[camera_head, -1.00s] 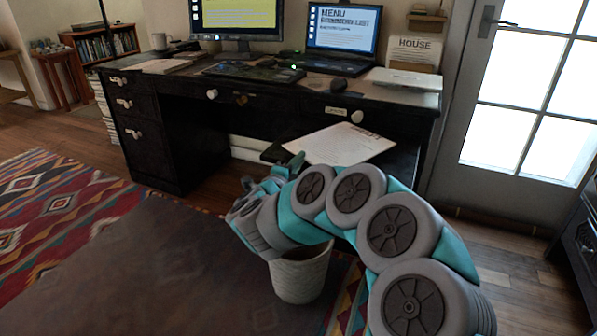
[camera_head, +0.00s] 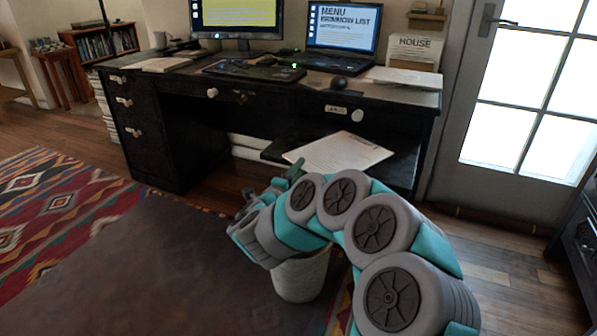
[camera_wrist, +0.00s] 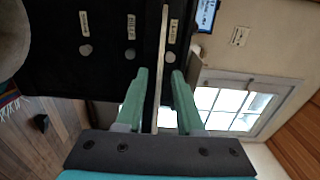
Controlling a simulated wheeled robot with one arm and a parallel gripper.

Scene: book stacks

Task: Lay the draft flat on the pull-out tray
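The draft (camera_head: 340,152), a white printed sheet, lies level over the dark pull-out tray (camera_head: 402,172) below the desk's right drawer. Tray surface shows to its left and right. It looks flat on the tray, though its underside is hidden. My gripper (camera_head: 290,172) is at the draft's near left edge, partly hidden by my arm. In the wrist view my gripper (camera_wrist: 160,85) has its two green fingers apart. A thin pale strip, which looks like the draft edge-on (camera_wrist: 162,60), runs between them with gaps on both sides.
The black desk (camera_head: 270,95) holds a monitor, a laptop (camera_head: 342,30), a mouse (camera_head: 339,83) and papers. A pale bin (camera_head: 300,278) stands on the floor beneath my arm. A glass door (camera_head: 530,100) is at right. A patterned rug (camera_head: 60,220) covers the left floor.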

